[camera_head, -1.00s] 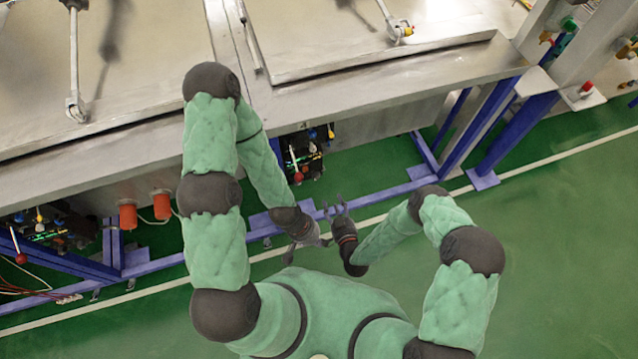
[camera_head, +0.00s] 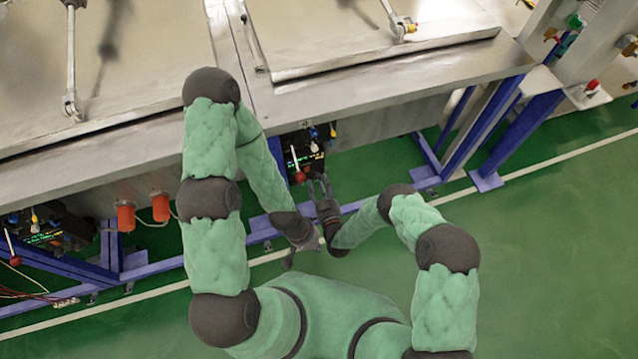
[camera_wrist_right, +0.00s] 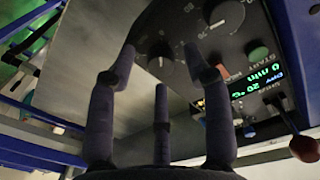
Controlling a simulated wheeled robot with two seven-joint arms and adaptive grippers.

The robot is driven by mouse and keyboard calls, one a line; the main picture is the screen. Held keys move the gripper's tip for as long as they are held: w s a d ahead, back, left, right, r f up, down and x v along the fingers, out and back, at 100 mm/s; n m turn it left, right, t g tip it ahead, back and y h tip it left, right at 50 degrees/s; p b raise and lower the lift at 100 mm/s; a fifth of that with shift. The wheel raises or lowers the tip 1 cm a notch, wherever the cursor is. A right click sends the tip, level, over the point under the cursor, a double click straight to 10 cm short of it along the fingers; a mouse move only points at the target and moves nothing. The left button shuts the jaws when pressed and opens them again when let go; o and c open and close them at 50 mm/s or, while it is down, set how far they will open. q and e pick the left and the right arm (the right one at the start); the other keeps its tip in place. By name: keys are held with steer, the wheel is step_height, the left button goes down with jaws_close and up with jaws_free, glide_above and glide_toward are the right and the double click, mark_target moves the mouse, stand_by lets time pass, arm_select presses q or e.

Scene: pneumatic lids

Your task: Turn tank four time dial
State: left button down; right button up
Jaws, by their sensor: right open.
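The control panel (camera_head: 292,141) is under the tank front in the head view, with a red-tipped lever (camera_head: 300,177). In the right wrist view the dark panel (camera_wrist_right: 140,30) fills the upper part. It has a round black knob (camera_wrist_right: 160,54) with a white mark and a larger knob (camera_wrist_right: 226,14) cut by the top edge. I cannot tell which is the time dial. A green display (camera_wrist_right: 262,80) reads 0 min and 20 °C. My right gripper (camera_head: 319,183) is open, fingers toward the panel, the first knob showing between its fingertips. My left gripper (camera_head: 303,254) hangs lower, its jaws unclear.
A red ball lever (camera_wrist_right: 303,147) sticks out at the right of the wrist view, and a green button (camera_wrist_right: 257,53) is beside the display. A blue frame bar (camera_head: 365,202) runs below the tanks. Orange cylinders (camera_head: 127,217) and a second panel (camera_head: 40,222) lie left. Green floor is clear at right.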

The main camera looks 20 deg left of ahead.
steer(key=shift+w+a, duration=0.2)
steer(key=shift+w, duration=0.2)
jaws_close()
steer(key=shift+s+f+m, duration=0.1)
steer(key=shift+s+m, duration=0.05)
steer(key=shift+m, duration=0.15)
